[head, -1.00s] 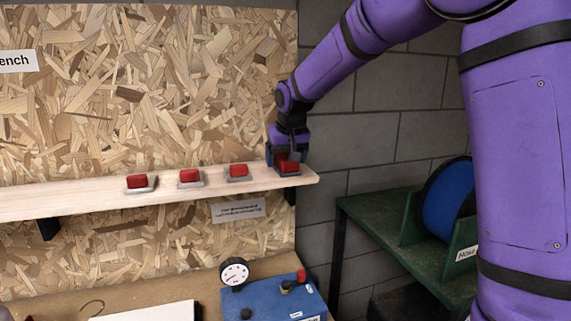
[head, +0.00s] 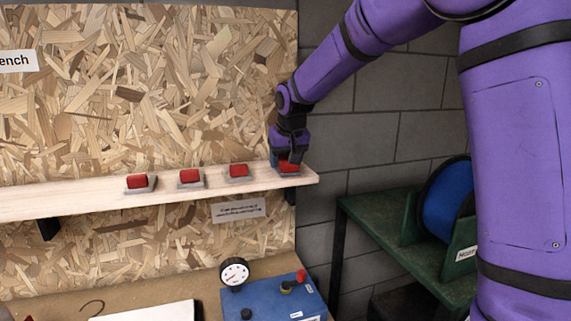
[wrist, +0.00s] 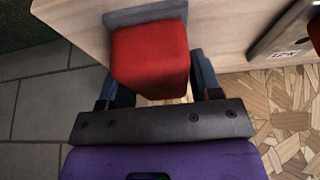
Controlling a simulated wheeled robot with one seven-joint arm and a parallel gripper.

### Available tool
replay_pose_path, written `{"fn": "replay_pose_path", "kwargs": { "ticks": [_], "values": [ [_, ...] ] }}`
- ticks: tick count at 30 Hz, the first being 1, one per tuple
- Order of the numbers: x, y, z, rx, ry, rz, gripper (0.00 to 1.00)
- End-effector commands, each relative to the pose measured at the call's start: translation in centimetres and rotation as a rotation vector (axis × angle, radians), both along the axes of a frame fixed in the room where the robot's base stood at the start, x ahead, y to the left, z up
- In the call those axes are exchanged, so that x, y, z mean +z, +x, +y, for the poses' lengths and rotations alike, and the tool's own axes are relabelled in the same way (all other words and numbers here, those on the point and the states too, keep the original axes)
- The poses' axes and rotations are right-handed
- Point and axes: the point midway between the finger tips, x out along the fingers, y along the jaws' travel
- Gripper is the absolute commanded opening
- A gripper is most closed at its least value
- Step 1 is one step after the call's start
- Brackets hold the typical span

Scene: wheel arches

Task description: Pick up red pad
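The red pad (head: 289,168) at the right end of the shelf sits on a small grey plate. In the head view my gripper (head: 287,157) is right at it and partly covers it. In the wrist view the red pad (wrist: 150,58) lies between my two dark blue fingers, in front of the palm. The fingers stand apart, one on each side. The left finger is partly hidden behind the pad, so contact there cannot be told.
The pale wooden shelf (head: 85,200) carries several similar red pads in a row to the left. A chipboard wall stands behind it. Below are a blue box (head: 268,300) with a gauge (head: 234,272) and a green table (head: 400,235) with a blue reel.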

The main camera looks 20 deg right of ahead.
Motion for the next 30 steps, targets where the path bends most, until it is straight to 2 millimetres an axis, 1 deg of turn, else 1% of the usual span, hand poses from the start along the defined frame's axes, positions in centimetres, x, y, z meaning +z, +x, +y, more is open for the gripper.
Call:
{"fn": "replay_pose_path", "kwargs": {
  "ticks": [1,2,3,11,14,17,20,23,24,30],
  "values": [
    [0.0,0.0,0.0,0.000,0.000,0.000,0.45],
    [0.0,0.0,0.0,0.000,0.000,0.000,0.38],
    [0.0,0.0,0.0,0.000,0.000,0.000,0.34],
    [0.1,0.0,0.0,0.000,0.000,0.000,0.34],
    [0.4,0.0,0.0,0.000,0.000,-0.001,0.34],
    [1.1,0.0,0.0,0.000,0.000,-0.003,0.34],
    [2.3,0.0,0.0,0.000,0.000,-0.003,0.34],
    [3.9,0.1,0.0,0.000,0.001,-0.004,0.34],
    [4.4,-0.1,0.1,0.001,0.001,-0.003,0.34],
    [4.6,-3.5,3.5,0.006,0.000,-0.002,0.34]
  ]
}}
